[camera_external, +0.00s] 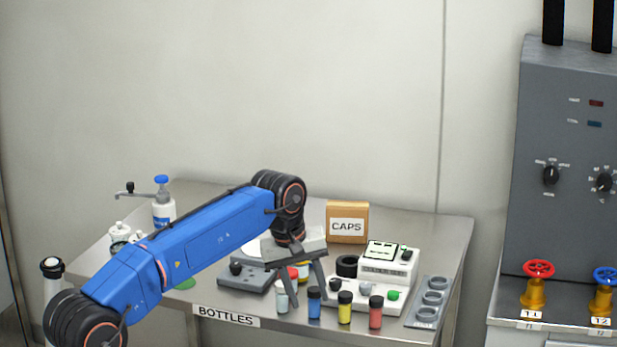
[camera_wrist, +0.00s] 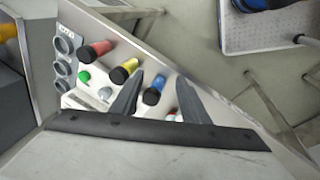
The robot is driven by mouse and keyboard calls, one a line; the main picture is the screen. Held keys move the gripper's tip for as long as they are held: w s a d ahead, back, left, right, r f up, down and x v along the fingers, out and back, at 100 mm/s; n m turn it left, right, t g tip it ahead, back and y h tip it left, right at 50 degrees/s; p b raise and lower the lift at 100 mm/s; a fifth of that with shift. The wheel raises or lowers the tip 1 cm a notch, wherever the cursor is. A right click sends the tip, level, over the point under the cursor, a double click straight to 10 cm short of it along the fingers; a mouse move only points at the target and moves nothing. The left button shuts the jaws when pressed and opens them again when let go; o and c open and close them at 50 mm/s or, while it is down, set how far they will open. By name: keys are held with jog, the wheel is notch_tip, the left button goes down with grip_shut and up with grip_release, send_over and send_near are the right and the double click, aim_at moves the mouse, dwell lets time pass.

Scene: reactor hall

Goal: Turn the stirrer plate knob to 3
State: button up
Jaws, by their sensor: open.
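The stirrer plate (camera_external: 258,283) appears to be the low grey unit with a pale round top, left of my gripper in the external view. Its dark knob (camera_external: 237,268) faces forward on the left; its setting is too small to read. My arm and gripper cover part of the plate. My gripper (camera_external: 298,291) is open and empty, fingers pointing down, just right of the plate and above the small bottles. In the wrist view my gripper (camera_wrist: 161,78) shows two spread fingers with bottles around them; I cannot make out the knob there.
Blue (camera_external: 314,303), yellow (camera_external: 345,307) and red (camera_external: 376,312) bottles stand along the front edge. A white device (camera_external: 388,262) with knobs, a grey rack (camera_external: 428,303) and a CAPS box (camera_external: 347,223) are to the right. The back right tabletop is clear.

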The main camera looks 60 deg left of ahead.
jog(key=w+a+r+n, duration=0.2)
jog(key=a+r+n, duration=0.2)
jog(key=a+r, duration=0.2)
notch_tip(320, 180, up, 8)
jog(key=n+g, duration=0.3)
jog(key=n, duration=0.9)
send_over(236, 265)
notch_tip(236, 265, down, 17)
jog(key=shift+a+r, duration=0.1)
jog(key=shift+r, duration=0.05)
grip_shut()
